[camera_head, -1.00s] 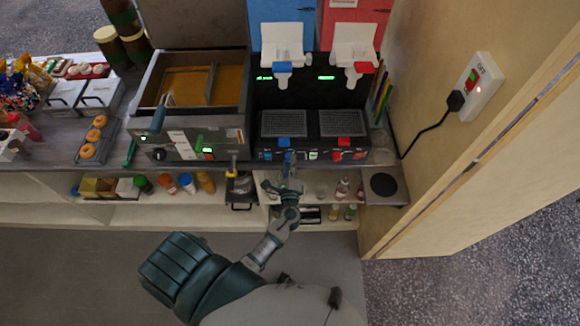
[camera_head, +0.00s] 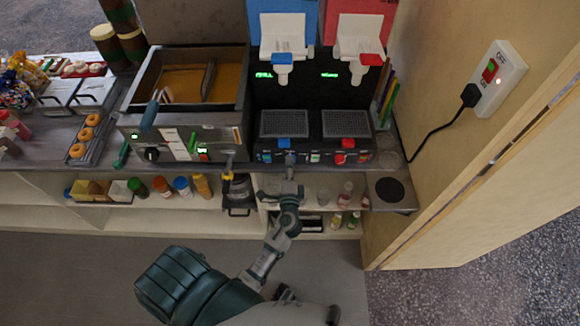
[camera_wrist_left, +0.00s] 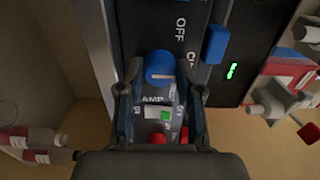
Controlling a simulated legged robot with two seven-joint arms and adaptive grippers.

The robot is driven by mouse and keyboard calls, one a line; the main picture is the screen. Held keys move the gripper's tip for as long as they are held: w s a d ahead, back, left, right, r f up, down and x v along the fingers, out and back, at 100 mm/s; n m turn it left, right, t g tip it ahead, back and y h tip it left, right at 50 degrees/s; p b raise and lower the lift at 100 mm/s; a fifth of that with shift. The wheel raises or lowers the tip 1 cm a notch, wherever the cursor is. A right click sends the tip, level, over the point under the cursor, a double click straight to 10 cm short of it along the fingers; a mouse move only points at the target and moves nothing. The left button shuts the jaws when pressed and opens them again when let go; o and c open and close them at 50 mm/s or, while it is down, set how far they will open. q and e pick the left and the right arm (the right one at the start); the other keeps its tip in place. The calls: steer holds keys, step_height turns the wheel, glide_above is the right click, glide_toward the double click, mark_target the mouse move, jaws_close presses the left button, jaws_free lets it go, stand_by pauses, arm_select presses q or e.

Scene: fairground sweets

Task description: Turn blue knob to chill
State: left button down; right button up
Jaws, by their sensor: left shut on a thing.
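The blue knob (camera_wrist_left: 160,68) shows in the left wrist view on the black front panel, with a pale line across its face. The word OFF and a partly hidden label stand beside it. My left gripper (camera_wrist_left: 161,88) is shut on the knob, one finger on each side. In the head view my left gripper (camera_head: 290,162) reaches up to the front of the black drink machine (camera_head: 315,95), under its blue side, and the knob is hidden there. My right gripper is not in view.
A fryer (camera_head: 180,135) stands to the left. Shelves with bottles (camera_head: 200,186) lie below the counter. A wooden wall (camera_head: 430,120) with a switch and cord closes the right side.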

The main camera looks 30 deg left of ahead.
arm_select(q)
steer(key=shift+s+f, duration=0.1)
steer(key=shift+f, duration=0.3)
steer(key=c, duration=0.8)
jaws_free()
steer(key=shift+o, duration=0.2)
steer(key=shift+r, duration=0.1)
steer(key=shift+r, duration=0.15)
steer(key=v, duration=1.2)
